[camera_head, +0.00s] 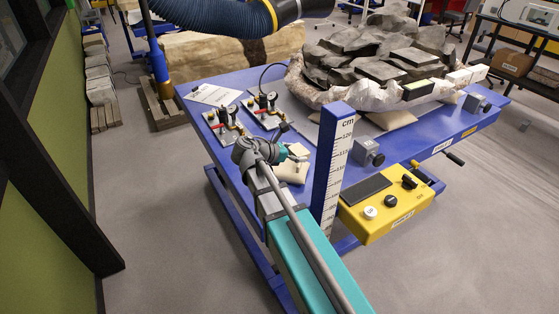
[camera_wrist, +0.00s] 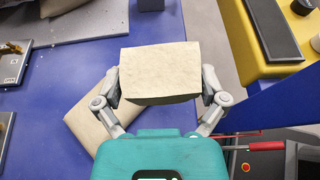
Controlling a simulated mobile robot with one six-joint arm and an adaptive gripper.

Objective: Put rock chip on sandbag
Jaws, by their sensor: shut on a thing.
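A pale tan block, seemingly the rock chip (camera_wrist: 160,70), is held between the two fingers of my gripper (camera_wrist: 161,84) in the wrist view. My gripper also shows in the head view (camera_head: 287,153), above the near left part of the blue table. A flat beige sandbag (camera_wrist: 90,120) lies on the table below and left of the chip, partly hidden by the chip and my gripper. It also shows in the head view (camera_head: 293,174), just under my gripper. I cannot tell whether the chip touches the sandbag.
A blue scale post (camera_head: 331,160) and a yellow control box (camera_head: 385,210) stand right of my gripper. Gauge units (camera_head: 225,125) and a clipboard (camera_head: 211,94) lie left and behind. A large jacketed rock (camera_head: 370,65) fills the table's back, with a blue hose (camera_head: 215,15) overhead.

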